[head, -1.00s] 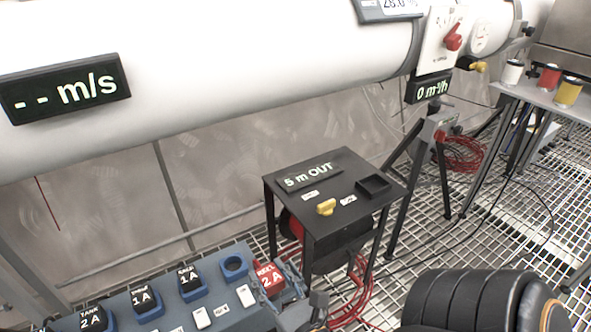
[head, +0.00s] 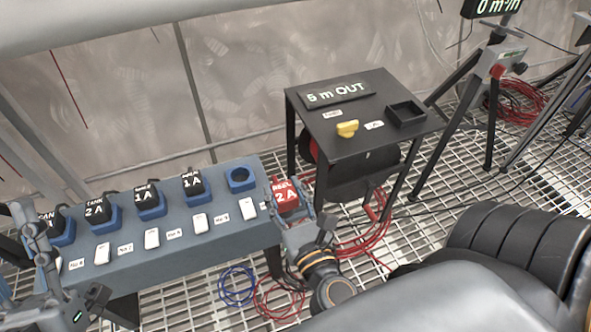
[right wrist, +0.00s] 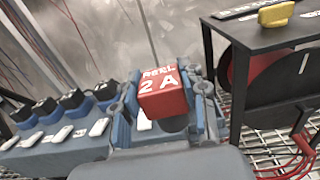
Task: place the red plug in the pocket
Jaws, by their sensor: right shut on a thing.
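The red plug (head: 286,196), lettered "REEL 2 A", is between the fingers of my right gripper (head: 291,200), which is shut on it. The plug also shows in the right wrist view (right wrist: 163,97), upright with its lettered faces visible. It is just right of the blue-grey panel's end, beside an empty blue round socket (head: 241,179). A black open square pocket (head: 406,114) lies on the small black table, apart from the plug, and looks empty. My left gripper (head: 66,262) is at the lower left by the panel, fingers apart, nothing seen in it.
Several black plugs (head: 148,195) sit in blue sockets along the panel (head: 215,243). The black table (head: 345,141) bears a yellow knob (head: 347,128) and a "5 m OUT" display (head: 335,93). Red cables (head: 372,235) hang below. A dark ribbed object (head: 520,240) stands lower right.

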